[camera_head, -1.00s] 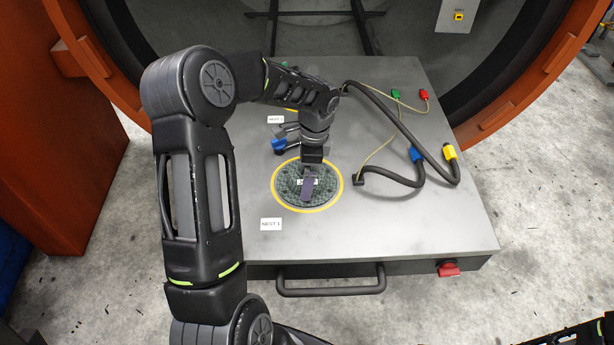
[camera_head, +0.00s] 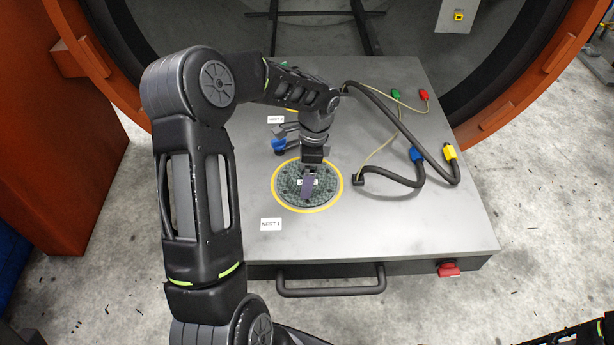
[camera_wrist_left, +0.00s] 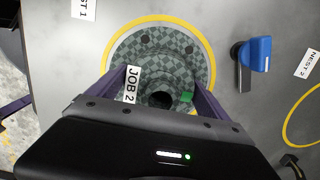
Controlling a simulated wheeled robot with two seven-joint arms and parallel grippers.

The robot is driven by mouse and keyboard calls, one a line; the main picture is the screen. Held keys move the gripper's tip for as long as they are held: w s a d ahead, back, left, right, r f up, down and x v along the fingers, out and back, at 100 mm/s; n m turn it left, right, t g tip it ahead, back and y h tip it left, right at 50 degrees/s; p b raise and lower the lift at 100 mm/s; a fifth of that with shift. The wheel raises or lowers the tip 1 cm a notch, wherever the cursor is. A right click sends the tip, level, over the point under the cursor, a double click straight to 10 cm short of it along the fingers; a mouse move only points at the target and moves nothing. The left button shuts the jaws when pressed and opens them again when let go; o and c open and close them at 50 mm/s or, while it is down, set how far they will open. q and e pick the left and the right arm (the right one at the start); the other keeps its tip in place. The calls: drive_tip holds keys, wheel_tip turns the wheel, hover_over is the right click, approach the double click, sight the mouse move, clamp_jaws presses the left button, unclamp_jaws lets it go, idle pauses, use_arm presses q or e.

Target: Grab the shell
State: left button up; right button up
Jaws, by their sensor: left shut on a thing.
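The shell (camera_head: 288,188) is a round, dark grey-green checkered piece with a wide flange and a raised centre. It sits inside the yellow ring of nest 1 on the grey table. In the left wrist view the shell (camera_wrist_left: 192,52) shows a white "JOB 2" label, a dark central hole and a green spot. My left gripper (camera_head: 307,188) reaches down over it and is shut on its raised centre. In the left wrist view the purple fingers stand on either side of that centre. Of my right arm only a part shows at the bottom right corner; its gripper is out of view.
A blue-handled clamp (camera_head: 280,146) stands just behind nest 1, near the "NEST 2" label (camera_head: 276,119). The table's front right is clear.

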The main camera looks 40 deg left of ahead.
use_arm(q)
wheel_tip(320, 180, up, 10)
drive_tip(key=shift+r, duration=0.1)
idle(0.5)
drive_tip(key=shift+d, duration=0.1)
idle(0.4)
